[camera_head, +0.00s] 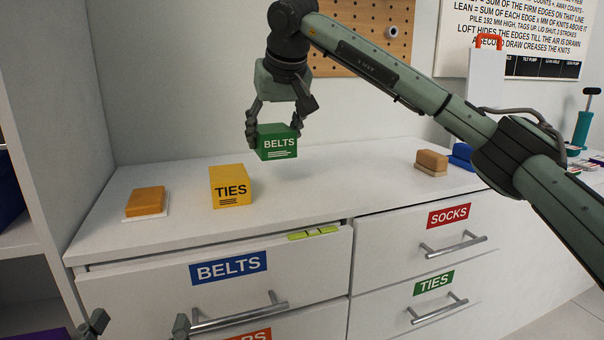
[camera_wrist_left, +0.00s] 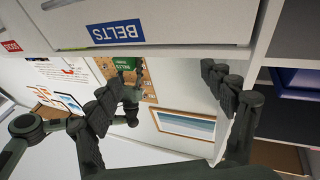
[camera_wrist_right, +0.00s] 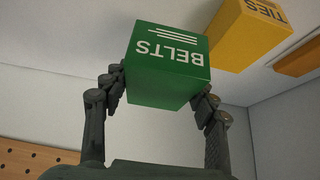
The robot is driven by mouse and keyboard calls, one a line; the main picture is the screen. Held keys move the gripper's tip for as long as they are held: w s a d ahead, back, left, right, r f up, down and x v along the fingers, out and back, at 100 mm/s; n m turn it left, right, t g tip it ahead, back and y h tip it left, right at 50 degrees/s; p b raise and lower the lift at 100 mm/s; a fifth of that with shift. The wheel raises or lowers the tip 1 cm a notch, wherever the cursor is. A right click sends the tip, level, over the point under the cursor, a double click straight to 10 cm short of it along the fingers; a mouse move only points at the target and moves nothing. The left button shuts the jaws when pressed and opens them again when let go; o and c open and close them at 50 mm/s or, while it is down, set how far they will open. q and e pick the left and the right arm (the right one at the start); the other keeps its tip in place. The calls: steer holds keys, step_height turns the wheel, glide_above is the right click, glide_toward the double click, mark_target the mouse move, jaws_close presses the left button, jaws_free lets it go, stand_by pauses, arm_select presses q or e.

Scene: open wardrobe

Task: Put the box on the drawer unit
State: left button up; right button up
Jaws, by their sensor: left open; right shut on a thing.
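The green box (camera_head: 278,142) labelled BELTS is held in my right gripper (camera_head: 274,130), above the top of the white drawer unit (camera_head: 330,200) near its back. It appears clear of the surface. In the right wrist view, the box (camera_wrist_right: 165,75) sits between the two fingers of my right gripper (camera_wrist_right: 160,88), which are shut on its sides. My left gripper (camera_head: 138,328) is open and empty, low in front of the drawer labelled BELTS (camera_head: 228,267). The left wrist view shows its spread fingers (camera_wrist_left: 165,95).
A yellow TIES box (camera_head: 230,187) stands on the unit left of the green box. The BELTS drawer looks slightly open, showing something yellow-green (camera_head: 313,232). A pegboard (camera_head: 370,35) hangs behind.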

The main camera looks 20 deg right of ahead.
steer(key=d+f, duration=0.1)
steer(key=s+d+f, duration=0.1)
steer(key=d, duration=0.1)
steer(key=d+f, duration=0.1)
steer(key=shift+s+d+b, duration=0.3)
steer(key=shift+b, duration=0.05)
step_height(320, 180, down, 3)
steer(key=shift+d+f+b, duration=0.1)
steer(key=shift+f+b, duration=0.1)
steer(key=shift+b, duration=0.2)
arm_select(q)
steer(key=r+t, duration=0.1)
steer(key=s+r+t, duration=0.1)
steer(key=r, duration=0.1)
steer(key=r+t+h, duration=0.1)
steer(key=r, duration=0.1)
steer(key=shift+s+a+r+t, duration=0.1)
steer(key=shift+s+a+t, duration=0.05)
steer(key=shift+s+t, duration=0.2)
arm_select(e)
steer(key=shift+f, duration=0.25)
steer(key=shift+f, duration=0.1)
steer(key=o, duration=1.2)
steer(key=shift+o, duration=0.2)
